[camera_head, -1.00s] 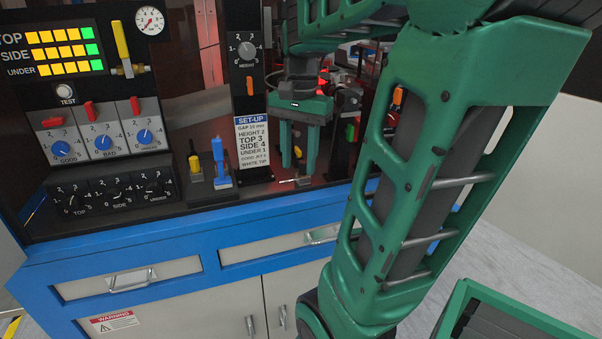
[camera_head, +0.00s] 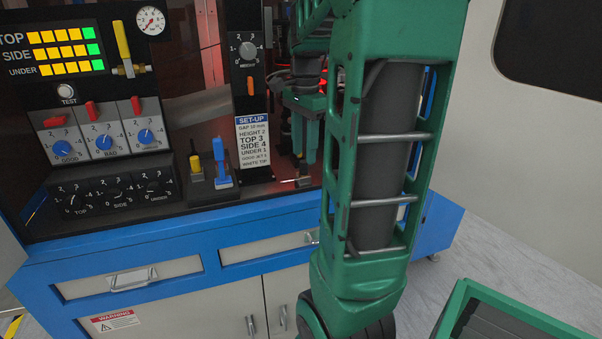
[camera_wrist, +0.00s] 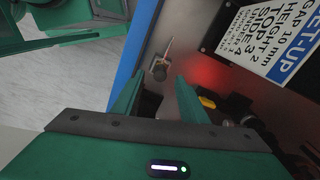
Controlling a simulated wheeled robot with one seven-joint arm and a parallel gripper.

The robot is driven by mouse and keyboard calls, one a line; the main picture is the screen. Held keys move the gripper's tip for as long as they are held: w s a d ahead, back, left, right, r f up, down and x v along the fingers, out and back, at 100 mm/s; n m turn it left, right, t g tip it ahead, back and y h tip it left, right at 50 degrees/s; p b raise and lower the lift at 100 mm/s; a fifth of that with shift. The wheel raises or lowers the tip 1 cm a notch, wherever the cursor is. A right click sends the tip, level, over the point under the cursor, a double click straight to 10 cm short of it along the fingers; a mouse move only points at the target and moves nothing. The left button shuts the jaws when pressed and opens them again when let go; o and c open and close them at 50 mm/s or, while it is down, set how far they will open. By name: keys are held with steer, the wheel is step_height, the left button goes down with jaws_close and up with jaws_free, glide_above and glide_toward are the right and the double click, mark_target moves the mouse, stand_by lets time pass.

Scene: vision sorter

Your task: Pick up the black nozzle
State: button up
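My gripper (camera_head: 304,155) points down over the dark machine deck, just right of the set-up card. In the wrist view my gripper (camera_wrist: 158,90) is open, its two green fingers apart. A small dark rounded piece (camera_wrist: 150,103), which looks like the black nozzle, lies between the fingers as seen there. I cannot tell how far below the fingertips it is. Beside it is a small grey block (camera_wrist: 160,70) with a thin pale rod. In the head view my arm and fingers hide most of this spot.
The white set-up card (camera_head: 253,142) stands close beside my gripper. A blue lever (camera_head: 220,162) and a yellow one (camera_head: 196,166) stand to the left. The blue cabinet edge (camera_head: 180,228) runs along the front. A yellow piece (camera_wrist: 207,102) lies near the right finger.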

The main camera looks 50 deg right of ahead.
mark_target(303, 161)
step_height(303, 161, down, 4)
steer(key=shift+a+f, duration=0.1)
steer(key=shift+c, duration=0.3)
jaws_close()
